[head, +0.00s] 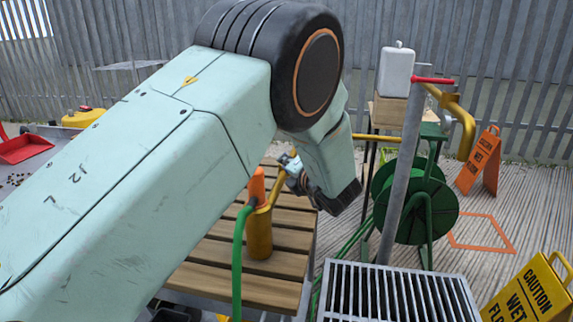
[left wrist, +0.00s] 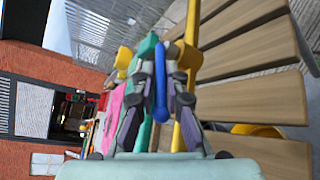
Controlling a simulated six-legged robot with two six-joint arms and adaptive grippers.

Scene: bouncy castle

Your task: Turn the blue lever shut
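The blue lever (left wrist: 161,85) shows in the left wrist view between the two fingers of my left gripper (left wrist: 161,62). The fingers lie close on both sides of it and look closed on it. Its rounded end points toward the camera. In the head view my left gripper (head: 290,166) is partly hidden behind its own wrist, beside the yellow pipe fitting (head: 259,232) on the wooden slatted table (head: 215,285). The blue lever is hard to make out there. The yellow pipe (left wrist: 190,100) also shows in the left wrist view. My right gripper is in neither view.
A green hose (head: 238,265) rises to an orange piece (head: 257,186) at the fitting. To the right stand a grey post (head: 401,180) with a red handle (head: 433,80), a green hose reel (head: 432,205), a metal grating (head: 395,292) and yellow (head: 530,295) and orange (head: 480,160) caution signs.

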